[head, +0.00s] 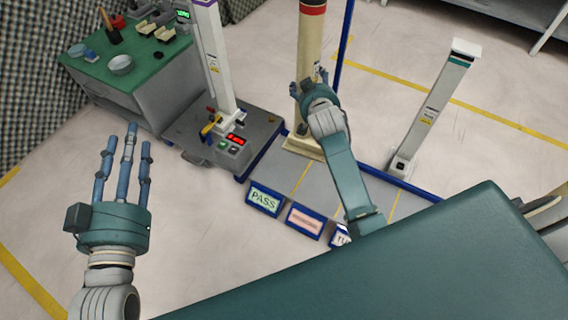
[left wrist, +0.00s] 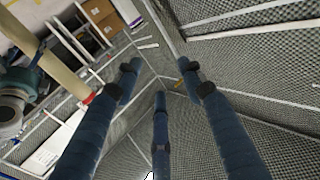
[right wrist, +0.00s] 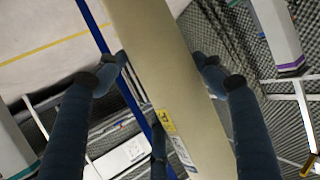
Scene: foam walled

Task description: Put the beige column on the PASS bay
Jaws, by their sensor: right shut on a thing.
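The beige column (head: 308,48) with a red and black band near its top stands upright at the back of the low grey tray with blue edges. Its square foot (head: 303,147) is near the PASS bay (head: 274,174) and the divider to its right; I cannot tell whether the foot touches the floor of the tray. My right gripper (head: 311,88) is shut on the column's shaft, which fills the space between its fingers in the right wrist view (right wrist: 165,85). The green PASS sign (head: 263,198) marks the left bay. My left gripper (head: 122,155) is open and empty, far left of the column.
A white column (head: 214,60) stands on a grey scale platform (head: 190,128) left of the tray. Another pale column (head: 430,105) leans in view at the right. A red sign (head: 305,220) marks the middle bay. A green-topped bench (head: 120,60) is at the back left.

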